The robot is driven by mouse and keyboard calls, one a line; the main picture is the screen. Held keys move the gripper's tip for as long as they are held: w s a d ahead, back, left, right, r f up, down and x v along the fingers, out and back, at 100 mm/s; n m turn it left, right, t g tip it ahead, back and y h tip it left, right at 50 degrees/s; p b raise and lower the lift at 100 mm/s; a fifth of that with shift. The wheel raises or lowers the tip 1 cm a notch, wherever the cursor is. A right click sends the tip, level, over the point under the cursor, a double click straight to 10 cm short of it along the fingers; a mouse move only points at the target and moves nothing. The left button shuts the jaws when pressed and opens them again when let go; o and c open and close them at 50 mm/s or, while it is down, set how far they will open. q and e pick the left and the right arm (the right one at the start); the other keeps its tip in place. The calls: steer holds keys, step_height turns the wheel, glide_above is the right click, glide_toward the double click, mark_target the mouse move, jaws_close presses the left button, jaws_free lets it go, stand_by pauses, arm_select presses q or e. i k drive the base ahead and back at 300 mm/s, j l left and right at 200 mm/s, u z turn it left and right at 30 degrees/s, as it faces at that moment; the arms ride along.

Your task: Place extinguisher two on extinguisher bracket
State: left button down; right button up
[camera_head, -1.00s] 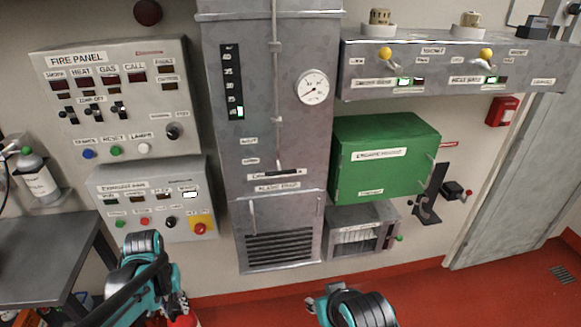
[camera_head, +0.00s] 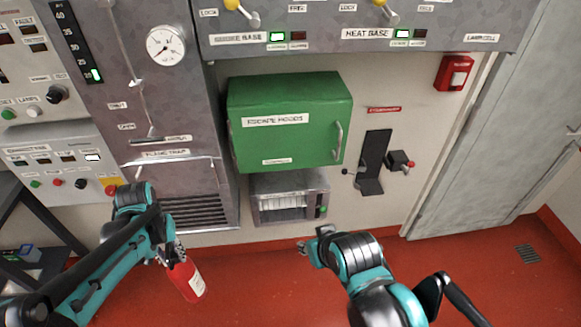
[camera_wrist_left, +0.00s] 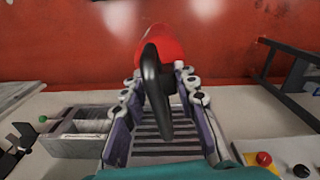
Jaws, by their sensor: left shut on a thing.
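A red fire extinguisher (camera_head: 187,281) with a white label hangs below my left gripper (camera_head: 166,256) in the head view, tilted a little. The left gripper is shut on its top. In the left wrist view, the black handle (camera_wrist_left: 155,85) lies between the fingers and the red body (camera_wrist_left: 168,45) shows beyond. The black extinguisher bracket (camera_head: 374,165) is on the wall, right of the green cabinet and under a small red label. The held extinguisher is well to the left of it and lower. My right gripper (camera_head: 307,248) is in front of the wall, its fingers small and unclear.
The green escape hoods cabinet (camera_head: 290,145) and a grey vented box (camera_head: 290,196) stick out from the wall left of the bracket. A black fixture (camera_head: 400,161) sits just right of it. A dark rack (camera_head: 35,235) stands at left. The red floor in front is open.

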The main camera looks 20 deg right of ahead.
mark_target(370, 186)
steer(key=l+u, duration=0.2)
steer(key=l, duration=1.85)
steer(key=k, duration=0.05)
